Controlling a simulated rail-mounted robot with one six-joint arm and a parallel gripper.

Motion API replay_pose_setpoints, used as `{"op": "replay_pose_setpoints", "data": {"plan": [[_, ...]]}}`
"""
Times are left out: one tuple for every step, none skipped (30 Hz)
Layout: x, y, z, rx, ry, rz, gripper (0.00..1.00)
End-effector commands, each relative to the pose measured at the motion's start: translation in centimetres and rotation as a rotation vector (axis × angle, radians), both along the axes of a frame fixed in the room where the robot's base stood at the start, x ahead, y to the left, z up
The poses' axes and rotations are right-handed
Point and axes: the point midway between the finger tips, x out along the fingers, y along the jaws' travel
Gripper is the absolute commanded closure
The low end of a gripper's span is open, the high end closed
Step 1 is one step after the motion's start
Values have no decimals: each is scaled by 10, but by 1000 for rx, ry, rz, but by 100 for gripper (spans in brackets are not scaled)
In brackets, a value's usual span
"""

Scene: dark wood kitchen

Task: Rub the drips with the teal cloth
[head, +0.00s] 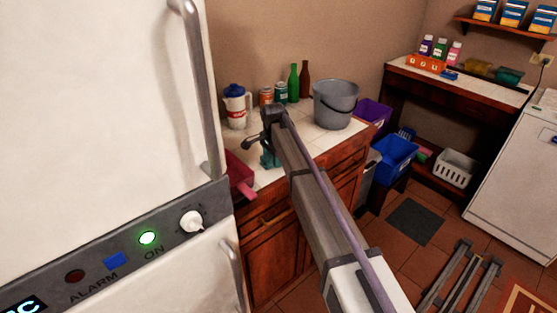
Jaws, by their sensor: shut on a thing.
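My gripper (264,143) is over the white tiled counter (323,137), its dark end pointing down at the near left part. It is shut on the teal cloth (268,160), which shows as a small patch just below it, at or close to the counter top. I cannot tell whether the cloth touches the tiles. My arm hides part of the cloth and the counter to its right. No drips can be made out at this size.
A white-and-blue jug (235,107), several cans, a green bottle (293,83), a brown bottle (305,82) and a grey bucket (335,104) line the counter's back. A red container (239,174) is at the left, by the fridge (95,100). Bins stand right.

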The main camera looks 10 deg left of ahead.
Motion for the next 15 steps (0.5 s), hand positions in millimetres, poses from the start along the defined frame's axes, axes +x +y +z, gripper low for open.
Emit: {"op": "replay_pose_setpoints", "data": {"plan": [[7,6,0,1,-1,1,66],[9,8,1,1,-1,1,66],[11,10,1,1,-1,0,66],[12,11,1,1,-1,0,66],[12,12,1,1,-1,-1,66],[12,12,1,1,-1,-1,66],[12,12,1,1,-1,-1,66],[12,12,1,1,-1,-1,66],[12,12,1,1,-1,-1,66],[13,13,1,1,-1,-1,66],[14,14,0,1,-1,-1,66],[17,16,0,1,-1,-1,66],[19,18,0,1,-1,-1,66],[21,21,0,0,-1,-1,66],[25,24,0,0,-1,-1,66]]}}
